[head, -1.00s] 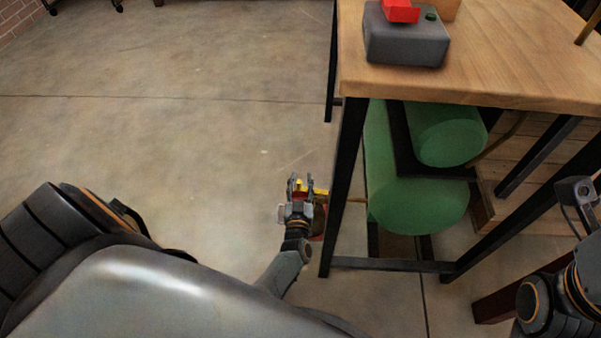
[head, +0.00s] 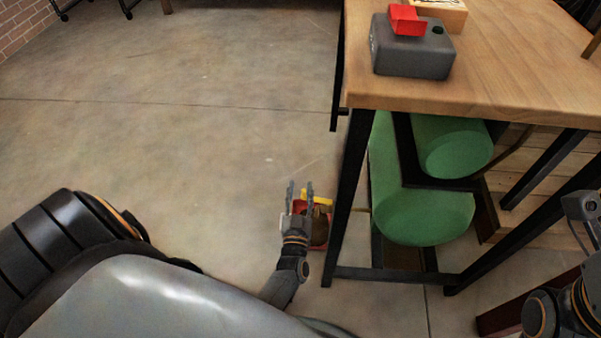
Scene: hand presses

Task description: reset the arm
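My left gripper (head: 301,192) is low over the floor, left of the table's front leg. Its two fingers are apart and point away from me, and I see nothing held between them. A red and yellow object (head: 318,222) is just behind and right of the gripper, partly hidden by it; I cannot tell whether they touch. My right gripper (head: 583,207) is at the right edge, partly cut off, and its fingers are not clear.
A wooden table (head: 500,75) with black legs stands at the right. On it is a grey box (head: 412,57) with a red top piece (head: 407,20). Green cylinders (head: 425,205) lie under the table. The concrete floor (head: 190,130) at the left is clear.

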